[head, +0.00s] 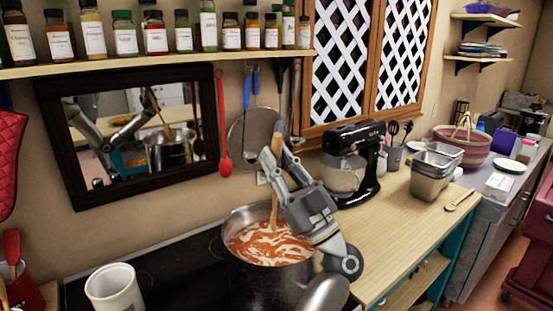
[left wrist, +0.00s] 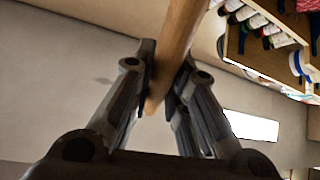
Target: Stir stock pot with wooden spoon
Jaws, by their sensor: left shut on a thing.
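The stock pot (head: 240,285) stands on the dark stove top at the lower middle of the head view. It holds red-orange stock with pale swirls (head: 268,243). The wooden spoon (head: 275,212) stands nearly upright, its lower end sunk in the stock and hidden. My left gripper (head: 276,170) is above the pot's right side and shut on the spoon's handle, whose upper end sticks out above the fingers. In the left wrist view, the handle (left wrist: 180,45) runs between both fingers of the left gripper (left wrist: 163,82). My right gripper is not in view.
A white canister (head: 115,290) stands left of the pot. A stand mixer (head: 352,160), metal containers (head: 432,180) and another wooden spoon (head: 460,200) are on the counter (head: 405,225) to the right. A framed mirror (head: 55,150) and hanging utensils are on the wall behind.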

